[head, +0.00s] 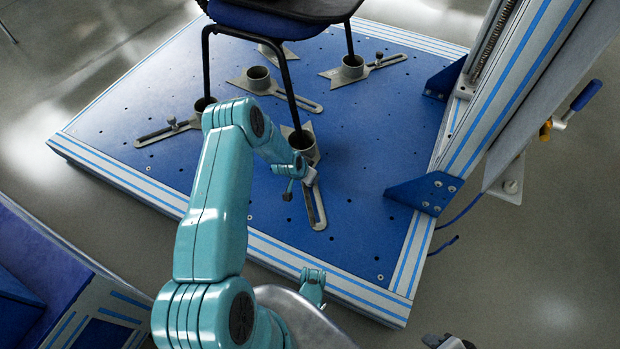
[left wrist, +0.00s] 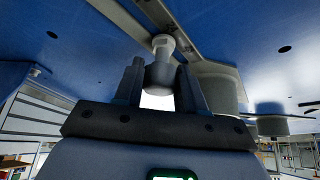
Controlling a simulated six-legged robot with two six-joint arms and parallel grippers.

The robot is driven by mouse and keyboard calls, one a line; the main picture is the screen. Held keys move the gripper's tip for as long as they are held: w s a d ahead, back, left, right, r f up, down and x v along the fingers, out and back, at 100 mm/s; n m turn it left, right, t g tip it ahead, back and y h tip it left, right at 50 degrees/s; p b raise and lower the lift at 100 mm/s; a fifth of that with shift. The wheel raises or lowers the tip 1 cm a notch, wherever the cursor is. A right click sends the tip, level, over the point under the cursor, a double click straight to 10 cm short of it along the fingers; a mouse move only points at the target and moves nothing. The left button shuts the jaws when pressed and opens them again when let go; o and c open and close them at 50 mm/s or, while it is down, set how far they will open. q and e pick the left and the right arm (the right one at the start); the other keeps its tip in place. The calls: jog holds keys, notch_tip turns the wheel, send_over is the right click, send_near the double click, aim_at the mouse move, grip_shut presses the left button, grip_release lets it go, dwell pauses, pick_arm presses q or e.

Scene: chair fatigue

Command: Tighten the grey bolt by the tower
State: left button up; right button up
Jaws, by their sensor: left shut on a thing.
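The grey bolt (left wrist: 161,73) stands in a slotted bracket and shows between the fingers in the left wrist view. My left gripper (left wrist: 160,88) is shut on its head, one dark finger on each side. In the head view, my left gripper (head: 308,178) is at the front slotted bracket (head: 317,208), and the bolt is mostly hidden there. The tower (head: 515,85) rises at the right of the blue plate. A dark gripper-like part (head: 450,342), perhaps my right gripper, is cut off at the bottom edge; its jaw state is unclear.
The chair (head: 285,12) stands over the blue plate (head: 380,150), its legs in cup-shaped holders. Other slotted brackets with bolts lie left (head: 165,130) and back (head: 378,66). A blue corner brace (head: 424,190) juts from the tower. The plate's front right is clear.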

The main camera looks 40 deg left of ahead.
pick_arm(q)
jog(key=o, duration=1)
jog(key=shift+r+p, duration=0.15)
jog(key=shift+p, duration=0.25)
jog(key=n+p, duration=0.1)
jog(key=p, duration=0.2)
jog(key=shift+d+y, duration=0.1)
jog(key=shift+y, duration=0.3)
jog(key=shift+n+p, duration=0.7)
jog(key=shift+p, duration=0.15)
jog(key=shift+n+g+y+p, duration=0.35)
jog(key=shift+n+y, duration=0.15)
jog(key=shift+n, duration=0.1)
pick_arm(e)
notch_tip(320, 180, up, 6)
jog(key=s+g, duration=0.1)
jog(key=s, duration=0.1)
jog(key=shift+s+a, duration=0.25)
jog(key=shift+s, duration=0.05)
